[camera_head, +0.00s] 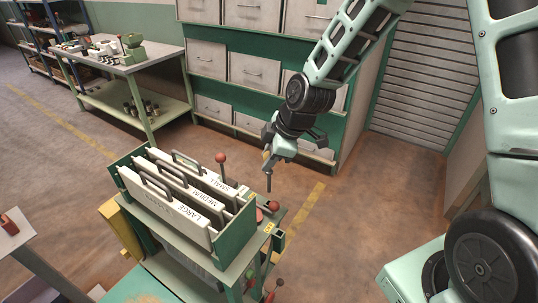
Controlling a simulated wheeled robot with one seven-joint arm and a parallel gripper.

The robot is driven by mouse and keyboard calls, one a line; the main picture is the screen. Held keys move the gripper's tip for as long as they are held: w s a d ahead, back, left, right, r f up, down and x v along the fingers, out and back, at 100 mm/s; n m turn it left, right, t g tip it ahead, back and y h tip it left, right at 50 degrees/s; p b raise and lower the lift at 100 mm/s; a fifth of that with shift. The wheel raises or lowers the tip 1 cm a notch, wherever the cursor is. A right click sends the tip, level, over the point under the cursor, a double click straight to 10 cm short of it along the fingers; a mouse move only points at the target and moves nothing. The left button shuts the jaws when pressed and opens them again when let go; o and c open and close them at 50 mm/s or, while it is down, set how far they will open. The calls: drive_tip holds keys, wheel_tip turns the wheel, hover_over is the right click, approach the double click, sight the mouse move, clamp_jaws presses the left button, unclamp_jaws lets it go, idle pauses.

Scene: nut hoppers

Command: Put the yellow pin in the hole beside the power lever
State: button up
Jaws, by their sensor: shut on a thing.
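My gripper (268,161) is above the right end of the green hopper stand, shut on a thin pin. The pin (269,182) points down as a dark, nearly upright shaft, with a small yellow part by the fingers. Its lower tip is apart from the stand, over or near its right edge. A lever with a red knob (221,158) rises behind the hoppers. Another red knob (273,206) is at the stand's right end, close below the pin. I cannot tell which is the power lever. The hole is too small or hidden to make out.
Hopper panels marked LARGE (181,207), MEDIUM and SMALL, with dark handles, stand in the green frame (234,236). A workbench (130,63) and drawer cabinet (253,70) stand behind. The floor right of the stand is clear.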

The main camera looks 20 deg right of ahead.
sight(269, 190)
drive_tip(key=shift+f+b, duration=0.45)
drive_tip(key=shift+f, duration=0.6)
drive_tip(key=shift+f+b, duration=0.7)
drive_tip(key=shift+f, duration=0.2)
idle(0.4)
drive_tip(key=shift+f+b, duration=3.1)
drive_tip(key=shift+f, duration=1)
drive_tip(key=o, duration=1.1)
drive_tip(key=shift+s, duration=0.1)
